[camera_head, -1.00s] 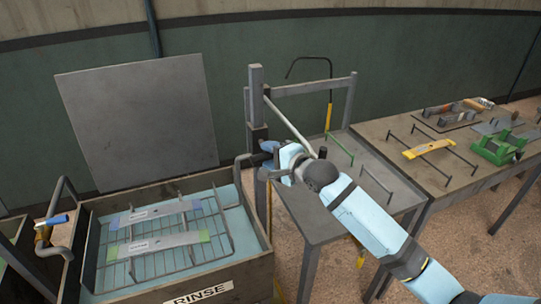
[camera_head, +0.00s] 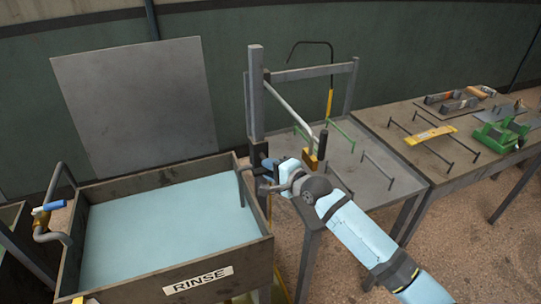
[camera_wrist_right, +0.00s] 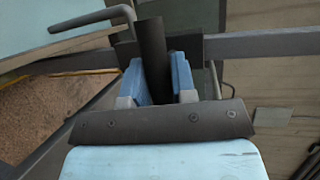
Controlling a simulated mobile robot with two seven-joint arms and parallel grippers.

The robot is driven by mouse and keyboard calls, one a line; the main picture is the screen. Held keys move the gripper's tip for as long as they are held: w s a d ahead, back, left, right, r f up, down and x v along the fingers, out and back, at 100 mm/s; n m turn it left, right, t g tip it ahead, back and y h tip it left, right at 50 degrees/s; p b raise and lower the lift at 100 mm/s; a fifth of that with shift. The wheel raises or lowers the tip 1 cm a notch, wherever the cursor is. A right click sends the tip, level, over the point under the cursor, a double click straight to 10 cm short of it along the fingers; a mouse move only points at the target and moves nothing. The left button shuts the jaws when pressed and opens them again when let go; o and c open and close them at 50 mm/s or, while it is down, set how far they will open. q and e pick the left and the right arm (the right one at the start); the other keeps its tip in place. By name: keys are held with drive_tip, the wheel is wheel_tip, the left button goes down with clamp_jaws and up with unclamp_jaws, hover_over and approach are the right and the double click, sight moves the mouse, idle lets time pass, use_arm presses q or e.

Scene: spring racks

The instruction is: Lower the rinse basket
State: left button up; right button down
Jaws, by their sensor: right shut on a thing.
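The rinse tank (camera_head: 258,255), labelled RINSE, stands at the left in the head view, full of pale blue liquid (camera_head: 165,225). The rinse basket is not visible; the liquid's surface hides whatever lies under it. A bent grey bar (camera_head: 242,182) reaches over the tank's right rim from the post (camera_head: 256,95); it also shows in the wrist view (camera_wrist_right: 95,20). My right gripper (camera_head: 264,174) is beside the post, at the tank's right rim. In the wrist view, its blue fingers are shut on a dark round handle (camera_wrist_right: 152,50). My left gripper is out of view.
A grey table (camera_head: 395,180) with wire stands is right of the post. A sloping grey lever (camera_head: 290,105) hangs over it. A farther table holds a yellow part (camera_head: 430,136) and a green device (camera_head: 500,135). A blue-handled tap (camera_head: 48,208) is at the tank's left.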

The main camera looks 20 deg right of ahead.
wheel_tip(320, 180, down, 6)
drive_tip(key=b, duration=0.1)
drive_tip(key=shift+b, duration=0.3)
drive_tip(key=shift+s+f, duration=0.1)
drive_tip(key=shift+s, duration=0.05)
drive_tip(key=c, duration=1.2)
unclamp_jaws()
drive_tip(key=shift+o, duration=1.2)
